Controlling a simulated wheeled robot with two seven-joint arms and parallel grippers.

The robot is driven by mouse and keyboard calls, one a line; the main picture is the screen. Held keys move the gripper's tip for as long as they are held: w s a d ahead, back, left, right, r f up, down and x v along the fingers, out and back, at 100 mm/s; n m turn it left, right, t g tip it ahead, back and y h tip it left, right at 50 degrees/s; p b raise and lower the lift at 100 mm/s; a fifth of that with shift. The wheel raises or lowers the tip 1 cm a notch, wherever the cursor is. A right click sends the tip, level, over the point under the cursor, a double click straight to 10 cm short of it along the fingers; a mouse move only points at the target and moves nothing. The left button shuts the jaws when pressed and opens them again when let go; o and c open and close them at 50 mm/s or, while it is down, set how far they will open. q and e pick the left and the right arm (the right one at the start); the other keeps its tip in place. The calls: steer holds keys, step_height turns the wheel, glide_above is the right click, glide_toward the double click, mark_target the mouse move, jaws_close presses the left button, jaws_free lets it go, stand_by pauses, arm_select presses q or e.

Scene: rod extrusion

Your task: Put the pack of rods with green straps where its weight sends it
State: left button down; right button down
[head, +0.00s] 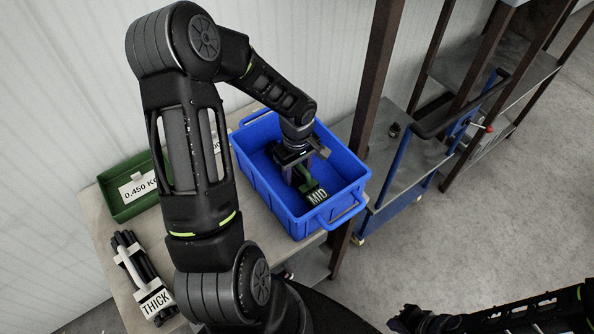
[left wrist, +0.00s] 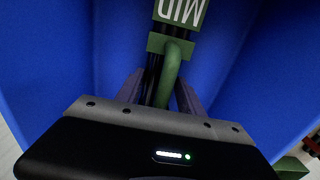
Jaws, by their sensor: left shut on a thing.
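The pack of dark rods with green straps (head: 306,184) is inside the blue crate (head: 258,183), with its MID label facing up. In the left wrist view the pack (left wrist: 157,43) shows its green strap, green handle and upside-down label. My left gripper (head: 297,168) reaches down into the crate and is shut on the pack's green handle, between its two fingers in the left wrist view (left wrist: 163,92). I cannot tell whether the pack rests on the crate floor. My right gripper (head: 418,319) is at the bottom edge, its jaws unclear.
A green tray (head: 118,208) marked 0.450 KG stands on the table (head: 97,215) at left; my left arm hides part of it and another label. A THICK rod pack with white straps (head: 137,268) lies in front. A blue-framed cart (head: 392,175) and dark posts stand right.

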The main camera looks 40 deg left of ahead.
arm_select(q)
steer(key=shift+f, duration=0.15)
steer(key=c, duration=0.7)
jaws_free()
steer(key=shift+r, duration=0.55)
step_height(320, 180, up, 11)
steer(key=shift+r+b, duration=0.15)
steer(key=shift+b, duration=0.65)
